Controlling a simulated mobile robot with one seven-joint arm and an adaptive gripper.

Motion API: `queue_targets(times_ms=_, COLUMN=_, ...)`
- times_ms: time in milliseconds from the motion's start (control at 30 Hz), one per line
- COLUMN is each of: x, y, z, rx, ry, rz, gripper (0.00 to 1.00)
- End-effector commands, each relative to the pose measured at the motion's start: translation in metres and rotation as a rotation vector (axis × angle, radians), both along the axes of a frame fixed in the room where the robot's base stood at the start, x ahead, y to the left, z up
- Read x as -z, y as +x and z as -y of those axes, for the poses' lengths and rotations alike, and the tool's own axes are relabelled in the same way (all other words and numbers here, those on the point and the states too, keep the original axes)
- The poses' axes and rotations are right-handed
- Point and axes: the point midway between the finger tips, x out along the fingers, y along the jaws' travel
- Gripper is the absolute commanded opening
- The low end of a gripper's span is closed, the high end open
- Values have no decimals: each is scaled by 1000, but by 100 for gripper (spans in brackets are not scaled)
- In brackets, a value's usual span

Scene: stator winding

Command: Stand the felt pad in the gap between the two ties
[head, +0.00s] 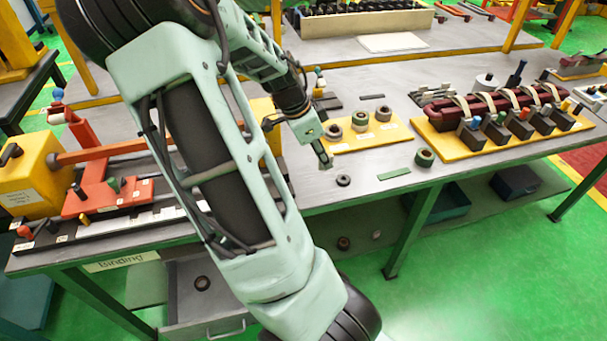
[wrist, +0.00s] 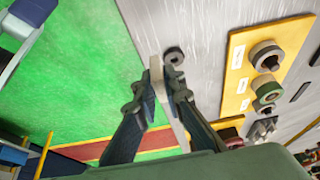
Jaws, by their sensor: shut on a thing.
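My gripper (head: 324,160) is shut above the table's front edge, left of the work fixture. In the wrist view my gripper (wrist: 164,92) holds a thin pale piece, seemingly the felt pad (wrist: 156,68), upright between its fingers. The pad is too small to make out clearly in the head view. A dark red coil bar (head: 490,104) lies on a yellow board (head: 456,147) at the right. Several pale ties loop over the bar, among them one tie (head: 462,105) near its left end and another tie (head: 511,97). My gripper is well apart from them.
A yellow tray (head: 392,138) with several tape rolls lies between my gripper and the coil board. Clamps with coloured knobs line the coil board's front.

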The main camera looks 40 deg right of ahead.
Motion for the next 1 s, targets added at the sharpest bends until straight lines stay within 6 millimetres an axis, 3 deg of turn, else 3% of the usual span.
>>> queue_targets(times_ms=67, x=10, y=18, z=-3, rx=-2, ry=-1, rz=-4, gripper=0)
queue_targets(times_ms=333, x=50, y=49, z=-10, rx=-1, ry=-1, rz=-1, gripper=0)
queue_targets(times_ms=567, x=61, y=59, z=-11, rx=-3, ry=-1, rz=0, gripper=0)
queue_targets(times_ms=800, x=93, y=61, z=-12, rx=-1, ry=0, rz=-2, gripper=0)
queue_targets(times_ms=1000, x=96, y=62, z=-12, rx=-2, ry=-1, rz=2, gripper=0)
